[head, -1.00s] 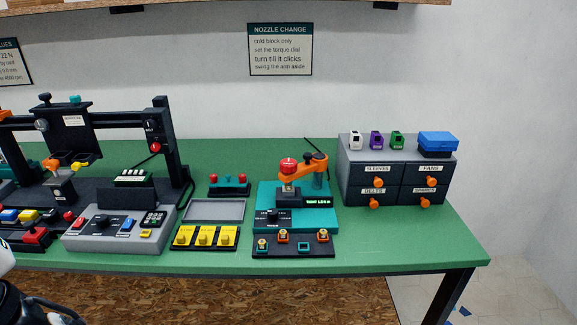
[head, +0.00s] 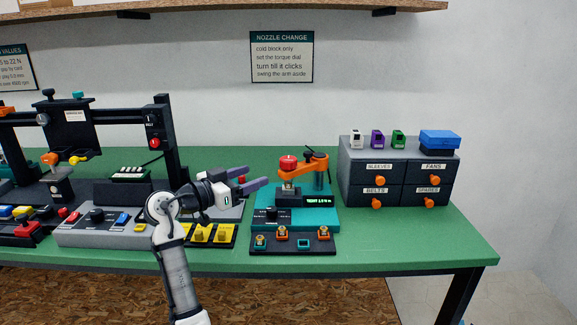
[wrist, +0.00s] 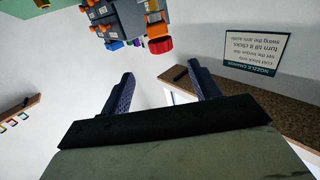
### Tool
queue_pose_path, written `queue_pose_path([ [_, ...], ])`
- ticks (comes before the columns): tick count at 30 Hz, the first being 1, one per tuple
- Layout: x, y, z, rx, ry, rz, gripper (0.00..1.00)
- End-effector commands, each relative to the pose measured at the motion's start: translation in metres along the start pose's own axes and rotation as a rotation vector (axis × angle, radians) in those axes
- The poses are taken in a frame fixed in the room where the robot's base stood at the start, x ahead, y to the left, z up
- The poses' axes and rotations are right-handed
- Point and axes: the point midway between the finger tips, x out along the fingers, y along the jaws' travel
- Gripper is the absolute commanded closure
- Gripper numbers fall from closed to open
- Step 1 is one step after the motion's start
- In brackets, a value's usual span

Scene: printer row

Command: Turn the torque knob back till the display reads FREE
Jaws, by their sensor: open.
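The nozzle station is a teal base (head: 325,224) right of the table's middle, with a small black knob (head: 272,214) on its front left. Its dark display (head: 318,201) shows green text that seems to start with TIGHT; the rest is too small to read surely. An orange swing arm (head: 308,165) carries a red cap (head: 288,162) above the display. The red cap also shows in the wrist view (wrist: 159,45); the black knob and display do not. My gripper (head: 256,176) is open and empty, above the table left of the station, fingers pointing right.
A black tray (head: 290,247) with several nozzles lies before the station. A drawer cabinet (head: 360,180) with orange knobs stands right. Yellow blocks (head: 222,233) and a grey control panel (head: 75,238) are left. A nozzle-change sign (head: 282,57) hangs behind.

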Motion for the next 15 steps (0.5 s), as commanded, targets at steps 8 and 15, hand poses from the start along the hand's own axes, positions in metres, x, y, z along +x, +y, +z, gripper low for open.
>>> queue_pose_path([
  [8, 0.053, 0.001, -0.004, -0.001, 0.0, 0.0, 0.38],
  [15, 0.101, 0.0, -0.004, -0.001, 0.001, -0.003, 0.38],
])
